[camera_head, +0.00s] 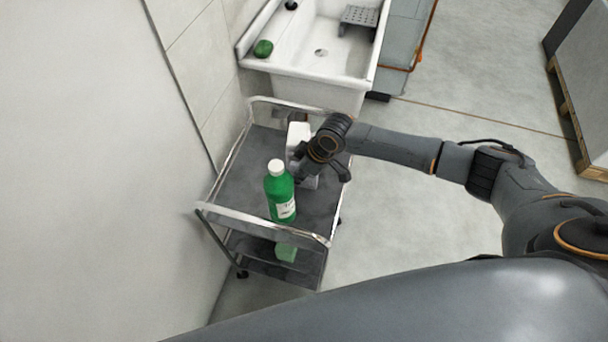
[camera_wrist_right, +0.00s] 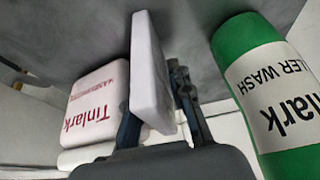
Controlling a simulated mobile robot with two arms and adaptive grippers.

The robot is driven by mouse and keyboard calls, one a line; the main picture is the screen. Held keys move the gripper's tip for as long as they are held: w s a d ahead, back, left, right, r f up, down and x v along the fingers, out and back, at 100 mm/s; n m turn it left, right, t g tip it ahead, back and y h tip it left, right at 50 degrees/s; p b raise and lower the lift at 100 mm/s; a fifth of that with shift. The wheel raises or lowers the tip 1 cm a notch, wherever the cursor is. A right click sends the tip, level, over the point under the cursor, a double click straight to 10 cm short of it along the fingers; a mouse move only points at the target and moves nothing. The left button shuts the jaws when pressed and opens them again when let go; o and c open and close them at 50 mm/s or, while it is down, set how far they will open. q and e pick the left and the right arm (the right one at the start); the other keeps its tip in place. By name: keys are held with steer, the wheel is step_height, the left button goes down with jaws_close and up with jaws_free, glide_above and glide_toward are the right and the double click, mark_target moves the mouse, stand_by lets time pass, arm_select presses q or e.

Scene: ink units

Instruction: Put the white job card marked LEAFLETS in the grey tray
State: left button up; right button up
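My right gripper (camera_head: 322,178) is over the metal trolley, just right of a green bottle. In the right wrist view its two fingers (camera_wrist_right: 158,112) close on the sides of a plain white flat piece (camera_wrist_right: 150,70), which looks like the job card. No lettering shows on it, so I cannot read LEAFLETS. The grey tray is not recognisable in either view. My left gripper is not in view.
On the trolley (camera_head: 240,190) stand the green bottle (camera_head: 279,190), also in the wrist view (camera_wrist_right: 262,75), and a white Tinlark container (camera_wrist_right: 97,100) close to the gripper. A green item (camera_head: 286,252) is on the lower shelf.

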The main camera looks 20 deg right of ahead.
jaws_close()
